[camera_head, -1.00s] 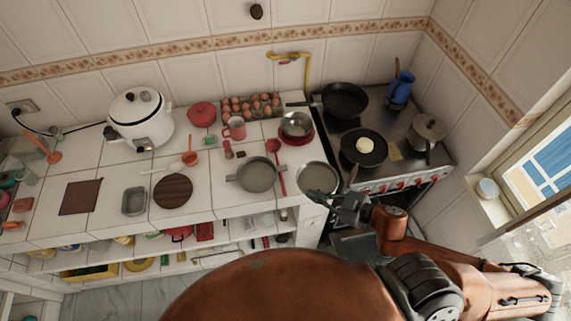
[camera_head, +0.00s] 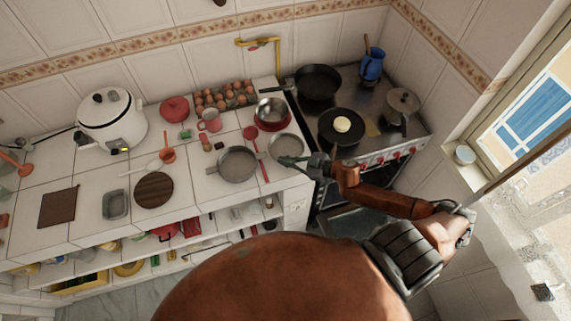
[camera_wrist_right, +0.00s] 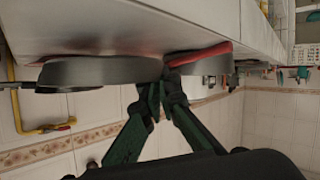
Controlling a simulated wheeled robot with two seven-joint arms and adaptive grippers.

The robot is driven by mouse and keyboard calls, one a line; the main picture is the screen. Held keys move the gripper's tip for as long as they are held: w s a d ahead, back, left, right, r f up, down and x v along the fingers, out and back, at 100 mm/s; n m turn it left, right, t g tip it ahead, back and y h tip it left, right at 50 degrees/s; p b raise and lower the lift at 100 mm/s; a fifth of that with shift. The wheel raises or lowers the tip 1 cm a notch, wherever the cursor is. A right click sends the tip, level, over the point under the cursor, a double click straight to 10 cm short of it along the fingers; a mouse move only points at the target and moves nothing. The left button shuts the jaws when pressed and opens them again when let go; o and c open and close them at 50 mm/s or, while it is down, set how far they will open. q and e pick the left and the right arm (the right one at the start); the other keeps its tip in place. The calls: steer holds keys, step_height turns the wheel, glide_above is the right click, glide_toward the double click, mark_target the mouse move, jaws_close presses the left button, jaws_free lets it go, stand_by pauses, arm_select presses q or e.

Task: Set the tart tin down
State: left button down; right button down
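The tart tin (camera_head: 286,147), a round shallow grey pan, is level over the right end of the white tiled counter, beside the red spoon. My right gripper (camera_head: 297,160) is at its right rim, with the fingers closed on the edge. In the right wrist view, turned upside down, the grey tin wall (camera_wrist_right: 95,70) is at the fingertips (camera_wrist_right: 160,92). The tin is at or just above the counter; I cannot tell whether it touches. My left gripper is out of view.
The stove (camera_head: 385,125) with pans is to the right. The counter edge is close in front.

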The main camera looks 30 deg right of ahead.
steer(key=shift+s+f, duration=0.1)
steer(key=shift+f, duration=0.9)
steer(key=shift+f, duration=0.15)
steer(key=c, duration=2.6)
jaws_free()
steer(key=o, duration=0.4)
steer(key=shift+o, duration=0.2)
steer(key=shift+r, duration=0.2)
steer(key=v, duration=1.2)
